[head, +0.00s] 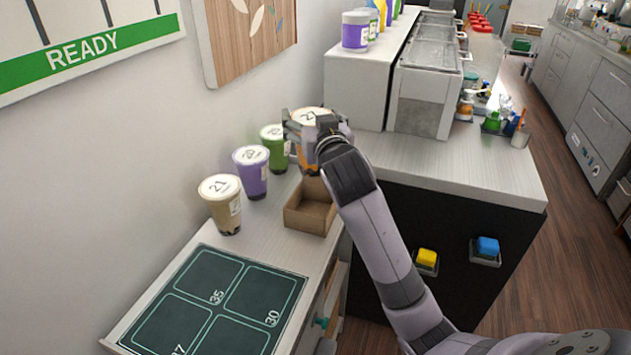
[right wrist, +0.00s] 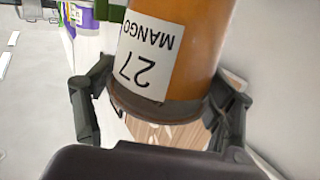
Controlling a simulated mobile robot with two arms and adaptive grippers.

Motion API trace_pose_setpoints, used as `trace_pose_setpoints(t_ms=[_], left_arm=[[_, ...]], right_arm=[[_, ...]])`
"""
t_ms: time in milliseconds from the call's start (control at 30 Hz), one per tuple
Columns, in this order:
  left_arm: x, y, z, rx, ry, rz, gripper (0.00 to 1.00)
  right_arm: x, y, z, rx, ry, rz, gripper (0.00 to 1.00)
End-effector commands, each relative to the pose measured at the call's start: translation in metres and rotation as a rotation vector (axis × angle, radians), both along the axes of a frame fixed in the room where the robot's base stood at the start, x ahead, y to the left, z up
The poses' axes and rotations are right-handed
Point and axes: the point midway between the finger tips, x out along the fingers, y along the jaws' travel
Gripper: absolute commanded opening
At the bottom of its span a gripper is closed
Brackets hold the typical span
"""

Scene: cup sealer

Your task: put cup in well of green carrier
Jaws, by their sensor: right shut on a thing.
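My right gripper (head: 316,138) is shut on an orange cup, whose white lid (head: 308,115) shows at the far end of the counter. In the right wrist view the orange cup (right wrist: 185,45) has a white label reading 27 MANGO and sits between the two fingers (right wrist: 160,112). The label reads upside down in that view. I cannot pick out a green carrier with wells for certain. My left gripper is not in view.
A tan cup (head: 222,208), a purple cup (head: 253,180) and a green cup (head: 276,150) stand along the wall. An open brown box (head: 310,212) is below the right gripper. A yellow button (head: 427,258) and blue button (head: 487,247) are on the dark cabinet front.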

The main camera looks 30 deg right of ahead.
Motion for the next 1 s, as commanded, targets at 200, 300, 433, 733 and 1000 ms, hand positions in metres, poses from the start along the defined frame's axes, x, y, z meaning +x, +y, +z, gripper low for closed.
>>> trace_pose_setpoints(t_ms=[200, 300, 433, 733, 1000], left_arm=[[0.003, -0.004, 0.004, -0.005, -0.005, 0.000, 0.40], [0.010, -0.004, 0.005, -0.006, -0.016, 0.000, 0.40], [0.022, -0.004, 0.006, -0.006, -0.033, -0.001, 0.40], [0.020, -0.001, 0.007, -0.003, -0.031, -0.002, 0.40], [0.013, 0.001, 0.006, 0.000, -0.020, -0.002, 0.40]], right_arm=[[-0.001, 0.000, -0.056, -0.002, 0.001, 0.001, 0.15], [0.000, 0.000, -0.076, -0.001, -0.001, 0.000, 0.15], [0.000, 0.000, -0.090, -0.001, -0.005, 0.000, 0.15], [0.000, 0.000, -0.124, -0.001, -0.003, -0.001, 0.15], [0.000, 0.000, -0.136, -0.001, -0.008, 0.000, 0.15]])
